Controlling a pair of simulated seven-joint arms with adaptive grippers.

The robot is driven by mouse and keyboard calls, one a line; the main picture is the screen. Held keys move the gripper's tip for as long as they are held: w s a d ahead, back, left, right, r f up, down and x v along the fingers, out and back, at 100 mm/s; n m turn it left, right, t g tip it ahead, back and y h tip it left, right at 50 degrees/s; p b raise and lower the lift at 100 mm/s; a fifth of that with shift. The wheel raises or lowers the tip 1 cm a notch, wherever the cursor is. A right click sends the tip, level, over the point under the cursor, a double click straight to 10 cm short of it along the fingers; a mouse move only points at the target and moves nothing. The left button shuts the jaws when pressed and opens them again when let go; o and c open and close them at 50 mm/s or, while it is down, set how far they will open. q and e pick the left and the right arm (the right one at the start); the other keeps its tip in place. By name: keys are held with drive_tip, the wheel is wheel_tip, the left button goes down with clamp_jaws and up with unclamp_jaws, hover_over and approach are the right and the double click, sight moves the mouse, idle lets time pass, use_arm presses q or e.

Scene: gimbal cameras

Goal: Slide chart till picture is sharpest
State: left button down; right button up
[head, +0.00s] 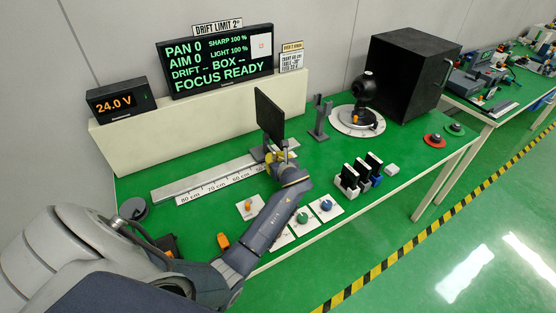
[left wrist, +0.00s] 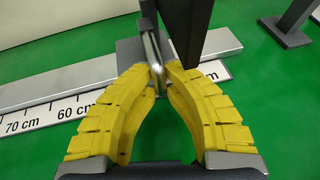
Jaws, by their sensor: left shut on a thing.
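The chart (head: 269,116) is a dark upright panel seen nearly edge-on, standing on a slider over the pale rail (head: 215,174). The rail's scale (head: 213,188) carries centimetre marks; in the left wrist view the 60 cm and 70 cm marks (left wrist: 67,111) show left of the fingers. My left gripper (head: 275,156) is at the chart's base. In the left wrist view its yellow fingers (left wrist: 160,76) close on a thin metal post (left wrist: 151,46) beside the dark panel (left wrist: 184,28). The display (head: 216,62) reads SHARP 100 %, LIGHT 100 % and FOCUS READY. My right gripper is not seen.
A black camera (head: 364,87) stands on a round base before a black box (head: 411,72). A grey forked stand (head: 320,117) is between chart and camera. Black-and-white blocks (head: 359,174) and coloured knobs (head: 303,218) lie near the front edge. A 24.0 V meter (head: 121,101) sits at left.

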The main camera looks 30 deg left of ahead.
use_arm(q)
drive_tip(key=shift+a, duration=0.15)
drive_tip(key=c, duration=1.5)
unclamp_jaws()
drive_tip(key=shift+o, duration=0.2)
drive_tip(key=v, duration=1.2)
